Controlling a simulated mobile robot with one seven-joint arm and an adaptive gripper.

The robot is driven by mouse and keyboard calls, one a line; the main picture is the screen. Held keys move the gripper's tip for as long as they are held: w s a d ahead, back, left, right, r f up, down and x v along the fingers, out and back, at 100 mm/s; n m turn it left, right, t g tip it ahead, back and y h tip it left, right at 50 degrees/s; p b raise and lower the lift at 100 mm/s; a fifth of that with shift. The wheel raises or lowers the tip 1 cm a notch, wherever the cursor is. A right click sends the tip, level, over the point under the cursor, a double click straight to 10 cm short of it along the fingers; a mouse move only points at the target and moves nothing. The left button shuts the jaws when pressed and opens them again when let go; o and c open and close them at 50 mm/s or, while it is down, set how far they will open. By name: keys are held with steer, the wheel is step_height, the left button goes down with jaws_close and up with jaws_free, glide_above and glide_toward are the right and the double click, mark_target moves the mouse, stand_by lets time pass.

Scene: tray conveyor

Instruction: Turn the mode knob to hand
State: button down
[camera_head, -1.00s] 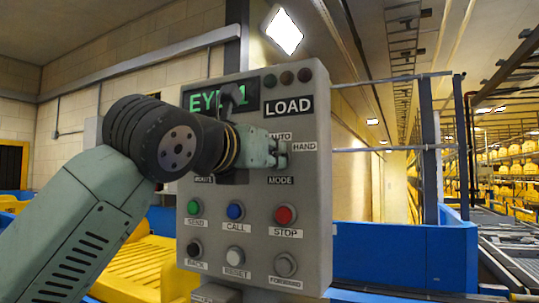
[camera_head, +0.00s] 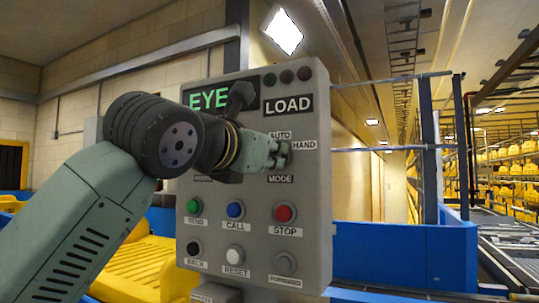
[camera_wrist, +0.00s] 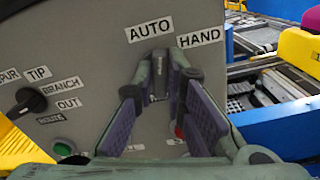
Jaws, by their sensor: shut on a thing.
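The mode knob (camera_wrist: 158,82) is a grey knob on the control panel (camera_head: 307,215), below the AUTO label (camera_wrist: 149,29) and HAND label (camera_wrist: 199,38). In the wrist view it points up, toward the right part of AUTO and the gap before HAND. My gripper (camera_wrist: 160,88) has its two fingertips shut on the knob, one on each side. In the head view my gripper (camera_head: 283,154) reaches the panel just above the MODE label (camera_head: 280,179) and largely hides the knob.
Green, blue and red buttons (camera_head: 285,213) and a lower button row sit below MODE. Another selector knob (camera_wrist: 29,102), with TIP, BRANCH and OUT labels, is left in the wrist view. A blue barrier (camera_head: 400,255) stands right of the panel; yellow trays (camera_head: 135,265) lie left.

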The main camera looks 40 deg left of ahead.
steer(key=m, duration=0.4)
steer(key=shift+d+m, duration=0.1)
steer(key=shift+m, duration=0.2)
steer(key=m, duration=0.4)
steer(key=shift+f, duration=0.1)
stand_by(0.4)
steer(key=c, duration=1.6)
jaws_free()
steer(key=shift+c, duration=0.2)
steer(key=v, duration=0.7)
steer(key=shift+s, duration=0.25)
